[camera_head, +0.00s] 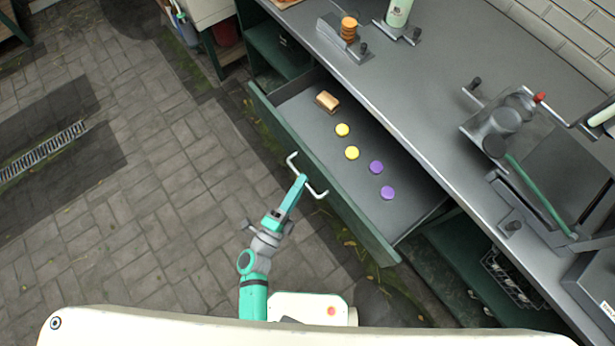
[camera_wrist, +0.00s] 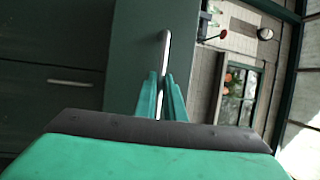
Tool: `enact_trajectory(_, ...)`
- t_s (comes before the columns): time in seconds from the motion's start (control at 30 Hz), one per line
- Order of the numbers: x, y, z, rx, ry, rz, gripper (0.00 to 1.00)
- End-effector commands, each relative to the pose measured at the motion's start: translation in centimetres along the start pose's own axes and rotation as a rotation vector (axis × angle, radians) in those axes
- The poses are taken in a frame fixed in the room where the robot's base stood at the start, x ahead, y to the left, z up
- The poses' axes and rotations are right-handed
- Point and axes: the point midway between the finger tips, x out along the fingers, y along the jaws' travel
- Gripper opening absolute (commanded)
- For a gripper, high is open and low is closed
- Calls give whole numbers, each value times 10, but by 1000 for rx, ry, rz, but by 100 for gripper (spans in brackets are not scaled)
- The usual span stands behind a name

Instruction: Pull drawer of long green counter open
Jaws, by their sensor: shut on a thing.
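The green drawer (camera_head: 330,180) of the long counter (camera_head: 420,110) stands well open in the head view, its grey inside showing. A pale bar handle (camera_head: 316,192) runs along its front. My gripper (camera_head: 302,178) is at the middle of this handle, shut on it. In the wrist view the two green fingers of my gripper (camera_wrist: 168,95) close around the handle (camera_wrist: 165,50), which stands upright in the picture against the dark green drawer front (camera_wrist: 140,50). The exact finger contact is partly hidden.
The drawer holds a tan block (camera_head: 327,101), two yellow discs (camera_head: 352,153) and two purple discs (camera_head: 387,193). The counter top carries metal devices (camera_head: 505,120) and a green bottle (camera_head: 398,12). Paved floor (camera_head: 130,200) to the left is mostly free.

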Motion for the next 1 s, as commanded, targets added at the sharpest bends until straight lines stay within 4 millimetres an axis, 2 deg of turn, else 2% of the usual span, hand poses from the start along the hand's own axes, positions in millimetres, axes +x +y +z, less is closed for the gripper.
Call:
enact_trajectory(0.4, -4, -1, 4, 1, -7, 0, 0)
enact_trajectory(0.43, -4, -1, 4, 1, -7, 0, 12)
enact_trajectory(0.5, -3, -1, 4, 1, -6, 0, 28)
enact_trajectory(0.83, -5, 0, 2, 0, -4, 0, 28)
enact_trajectory(1.0, -22, 0, 4, -1, -7, 3, 28)
